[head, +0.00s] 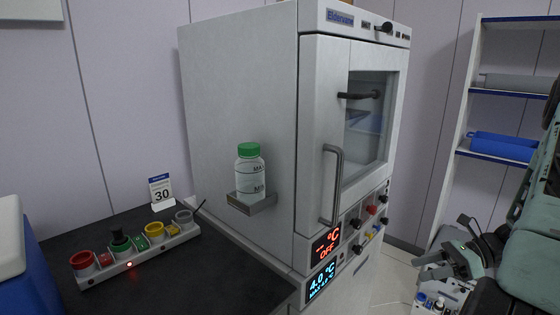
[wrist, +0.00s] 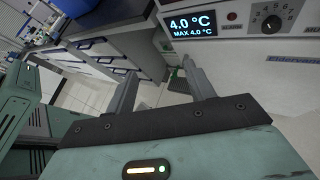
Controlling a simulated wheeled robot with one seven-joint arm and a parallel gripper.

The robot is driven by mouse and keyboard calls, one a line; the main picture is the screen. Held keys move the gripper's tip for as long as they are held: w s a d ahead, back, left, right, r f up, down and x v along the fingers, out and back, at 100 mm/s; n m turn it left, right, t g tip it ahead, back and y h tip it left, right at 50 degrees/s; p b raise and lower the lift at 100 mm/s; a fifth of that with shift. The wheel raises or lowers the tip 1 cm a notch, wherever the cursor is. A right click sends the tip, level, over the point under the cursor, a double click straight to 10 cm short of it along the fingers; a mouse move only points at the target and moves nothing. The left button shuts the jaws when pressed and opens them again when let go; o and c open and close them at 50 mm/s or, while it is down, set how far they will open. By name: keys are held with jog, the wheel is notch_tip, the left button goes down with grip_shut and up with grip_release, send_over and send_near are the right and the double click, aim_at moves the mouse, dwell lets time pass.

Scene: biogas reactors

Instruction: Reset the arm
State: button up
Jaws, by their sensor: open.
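My gripper (wrist: 159,70) is open and empty in the wrist view, its two grey fingers apart with the floor and a bench beyond them. In the head view my gripper (head: 440,241) is low at the right edge, beside the teal links of my arm. It is to the right of the tall grey cabinet (head: 240,100) and apart from its door. The cabinet's blue display (head: 321,283) reads 4.0 °C, and the red display above it reads OFF. The blue display (wrist: 194,23) also shows at the top of the wrist view.
A green-capped bottle (head: 250,172) stands in a small holder on the cabinet's side. A rack with coloured round holders (head: 140,248) and a card reading 30 (head: 161,191) are on the dark bench (head: 215,275). Blue-edged shelves (head: 500,92) stand behind my arm.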

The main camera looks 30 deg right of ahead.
jog(key=w+a+r+n+g+h, duration=0.2)
jog(key=w+a+r+n+h, duration=0.15)
jog(key=a+n, duration=0.5)
jog(key=w+a+r+n+g+h, duration=0.2)
jog(key=a+r+n+h, duration=0.15)
jog(key=a+n, duration=0.55)
jog(key=w+a+r+n+g+h, duration=0.2)
jog(key=w+a+r+n+h, duration=0.15)
jog(key=a+n, duration=0.6)
jog(key=s+a+r+n+g, duration=0.1)
jog(key=s+a+n+g, duration=0.1)
jog(key=s+a+n, duration=0.7)
jog(key=s+a, duration=0.4)
jog(key=a, duration=0.4)
jog(key=shift+s+r+n, duration=0.3)
jog(key=shift+r, duration=0.1)
jog(key=shift+d+y, duration=0.1)
jog(key=shift+y, duration=0.15)
